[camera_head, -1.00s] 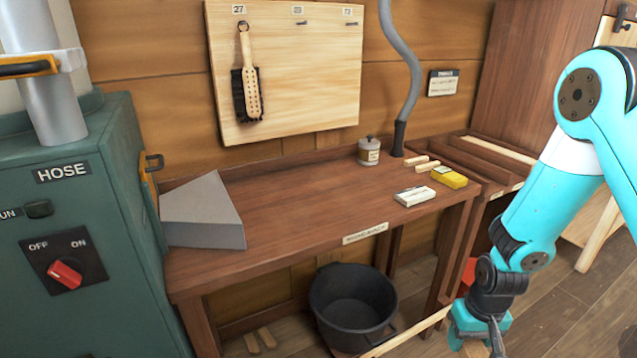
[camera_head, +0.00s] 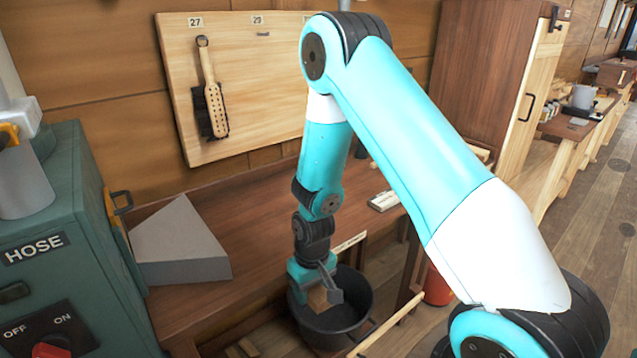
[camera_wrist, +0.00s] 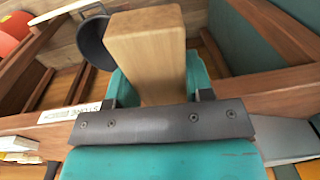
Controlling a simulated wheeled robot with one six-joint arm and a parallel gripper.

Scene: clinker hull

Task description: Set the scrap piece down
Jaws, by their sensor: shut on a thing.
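The scrap piece is a pale wooden block (camera_wrist: 147,50), held upright in the wrist view between the jaws. In the head view the block (camera_head: 317,299) shows small at the fingertips. My gripper (camera_head: 320,290) is shut on it, below the bench's front edge. In the head view it overlaps the black bucket (camera_head: 345,325) on the floor. In the wrist view the bucket (camera_wrist: 92,42) shows behind the block, to its left and partly hidden by it. I cannot tell the height of the block above the bucket's rim.
The wooden bench (camera_head: 245,240) carries a grey wedge-shaped piece (camera_head: 180,245) at its left end. A green HOSE cabinet (camera_head: 60,215) stands at far left. A brush (camera_head: 210,100) hangs on the board (camera_head: 260,110). A red container (camera_head: 438,290) stands on the floor to the right.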

